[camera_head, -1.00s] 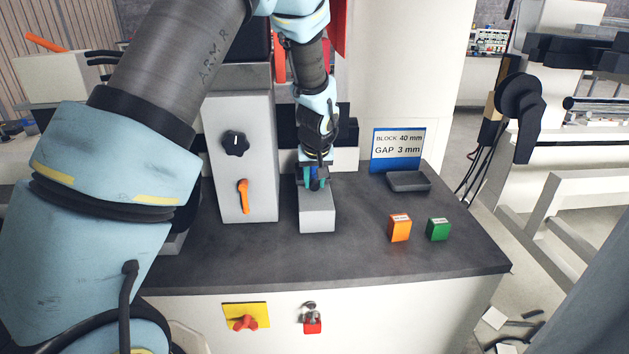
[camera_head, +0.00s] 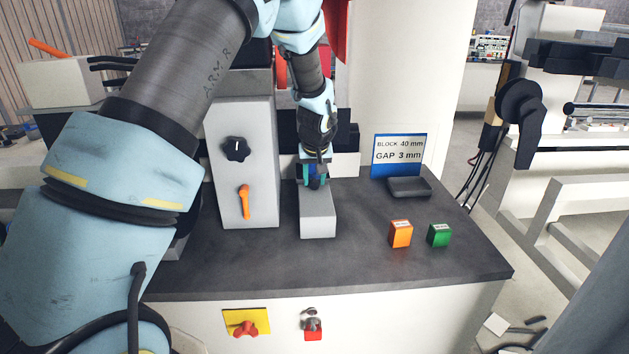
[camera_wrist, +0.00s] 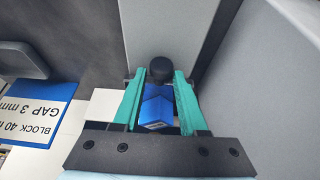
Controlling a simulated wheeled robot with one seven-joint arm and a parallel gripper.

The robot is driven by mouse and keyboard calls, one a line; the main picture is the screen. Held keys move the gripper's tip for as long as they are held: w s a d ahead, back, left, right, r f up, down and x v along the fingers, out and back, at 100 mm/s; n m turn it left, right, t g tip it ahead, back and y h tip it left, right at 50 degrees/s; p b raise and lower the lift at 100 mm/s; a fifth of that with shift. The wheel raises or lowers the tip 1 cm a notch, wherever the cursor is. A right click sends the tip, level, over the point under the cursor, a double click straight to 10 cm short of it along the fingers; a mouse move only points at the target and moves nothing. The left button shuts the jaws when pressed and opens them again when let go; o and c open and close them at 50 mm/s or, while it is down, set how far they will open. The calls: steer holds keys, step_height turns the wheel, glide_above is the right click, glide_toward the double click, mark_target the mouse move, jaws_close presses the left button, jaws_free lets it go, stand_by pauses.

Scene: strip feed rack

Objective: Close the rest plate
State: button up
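No part in view is marked as the rest plate, and I cannot pick it out for sure. My gripper (camera_head: 313,178) points down over the far end of a low grey block (camera_head: 318,218) on the bench. In the wrist view its two teal fingers (camera_wrist: 160,76) stand either side of a blue block (camera_wrist: 156,106). I cannot tell whether they press on it or stand just clear. A round black knob (camera_wrist: 160,69) shows near the fingertips. My gripper and wrist hide the far end of the grey block in the head view.
A grey housing (camera_head: 240,180) with a black dial and orange lever (camera_head: 244,202) stands close on the left. A blue-and-white sign (camera_head: 399,154), dark tray (camera_head: 408,188), orange block (camera_head: 400,234) and green block (camera_head: 438,235) are on the right.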

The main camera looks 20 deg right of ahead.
steer(key=shift+o, duration=1.4)
steer(key=shift+s, duration=0.15)
steer(key=b+v, duration=0.2)
steer(key=v, duration=0.8)
steer(key=shift+r+b, duration=0.35)
steer(key=shift+s, duration=0.1)
